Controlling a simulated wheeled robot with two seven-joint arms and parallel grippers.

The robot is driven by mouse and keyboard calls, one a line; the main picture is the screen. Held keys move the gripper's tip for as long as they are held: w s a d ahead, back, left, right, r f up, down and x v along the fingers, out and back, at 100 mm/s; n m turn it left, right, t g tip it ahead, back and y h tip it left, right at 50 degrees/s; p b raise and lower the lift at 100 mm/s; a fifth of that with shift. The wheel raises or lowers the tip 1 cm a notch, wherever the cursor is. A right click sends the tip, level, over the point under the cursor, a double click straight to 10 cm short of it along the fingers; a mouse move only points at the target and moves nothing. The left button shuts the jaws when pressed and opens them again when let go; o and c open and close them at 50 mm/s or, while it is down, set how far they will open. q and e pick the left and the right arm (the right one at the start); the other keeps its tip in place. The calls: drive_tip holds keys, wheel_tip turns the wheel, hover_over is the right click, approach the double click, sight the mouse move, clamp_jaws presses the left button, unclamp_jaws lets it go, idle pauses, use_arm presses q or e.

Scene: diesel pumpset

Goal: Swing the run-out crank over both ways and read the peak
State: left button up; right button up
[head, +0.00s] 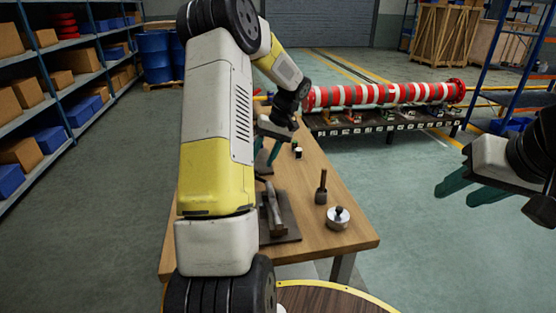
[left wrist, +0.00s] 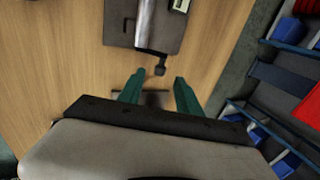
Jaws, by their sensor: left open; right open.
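In the left wrist view a dark fixture plate (left wrist: 143,30) carries a bright metal shaft. A small dark knob (left wrist: 159,70), which looks like the crank's end, sticks out below it. My left gripper (left wrist: 156,84) is open, with one green finger on each side of a line just below the knob; I cannot tell the height gap. In the head view my left gripper (head: 267,154) is over the far part of the table, partly hidden by my arm. A small pale instrument (left wrist: 181,5) is cut off at the wrist view's top; its reading is illegible. My right gripper (head: 470,190) is open and empty, right of the table.
On the wooden table (head: 335,220) are a dark tray with a metal bar (head: 273,208), a dark block with an upright handle (head: 321,190) and a round silver pot-like piece (head: 338,217). A red-and-white column (head: 385,95) lies on a bench behind. Shelves stand left.

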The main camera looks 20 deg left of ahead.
sight(257, 170)
use_arm(q)
drive_tip(key=shift+x, duration=1.95)
clamp_jaws()
